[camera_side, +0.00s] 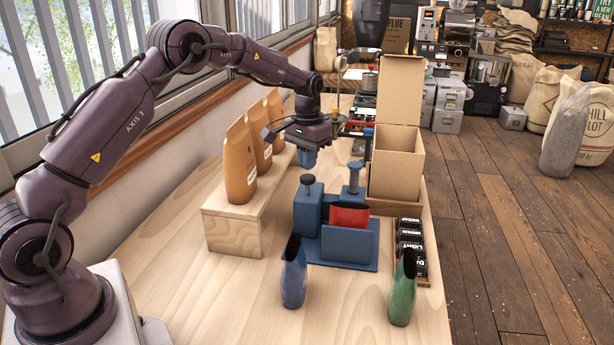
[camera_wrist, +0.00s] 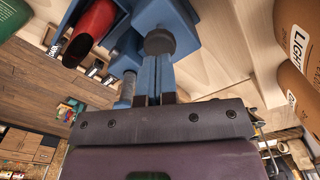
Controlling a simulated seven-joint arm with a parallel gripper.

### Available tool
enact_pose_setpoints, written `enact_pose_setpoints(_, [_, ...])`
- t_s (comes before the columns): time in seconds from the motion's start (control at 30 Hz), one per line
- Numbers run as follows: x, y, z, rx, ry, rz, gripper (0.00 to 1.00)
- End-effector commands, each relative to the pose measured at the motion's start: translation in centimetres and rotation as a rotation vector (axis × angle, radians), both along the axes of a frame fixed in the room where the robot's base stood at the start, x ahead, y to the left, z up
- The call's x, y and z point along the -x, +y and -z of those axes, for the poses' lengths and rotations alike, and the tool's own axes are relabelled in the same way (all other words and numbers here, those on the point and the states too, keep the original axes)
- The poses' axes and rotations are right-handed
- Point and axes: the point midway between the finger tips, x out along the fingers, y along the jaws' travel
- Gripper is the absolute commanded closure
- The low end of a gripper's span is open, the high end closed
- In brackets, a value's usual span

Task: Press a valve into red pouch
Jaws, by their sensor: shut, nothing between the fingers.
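The red pouch (camera_side: 349,216) stands open-topped in a blue holder (camera_side: 349,246) on the table. In the wrist view the pouch (camera_wrist: 93,28) is at the upper left. Beside the holder stands a blue block (camera_side: 307,212) with a dark round knob (camera_side: 308,180) on top. A second blue post with a knob (camera_side: 354,168) stands behind the pouch. My gripper (camera_side: 307,160) is shut and empty, above and behind the blue block. I cannot make out a valve.
A blue pouch (camera_side: 293,277) and a green pouch (camera_side: 403,290) stand at the front. Brown pouches (camera_side: 239,160) stand on a wooden block (camera_side: 232,225) at left. The front left table is clear.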

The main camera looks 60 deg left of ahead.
Motion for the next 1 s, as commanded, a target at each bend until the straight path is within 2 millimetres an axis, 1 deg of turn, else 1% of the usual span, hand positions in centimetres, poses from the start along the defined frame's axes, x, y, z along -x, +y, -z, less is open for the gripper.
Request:
enact_pose_setpoints(0.23, [0.0,0.0,0.2,0.000,0.001,0.000,1.00])
enact_pose_setpoints(1.0, [0.0,0.0,2.5,0.000,0.000,0.000,1.00])
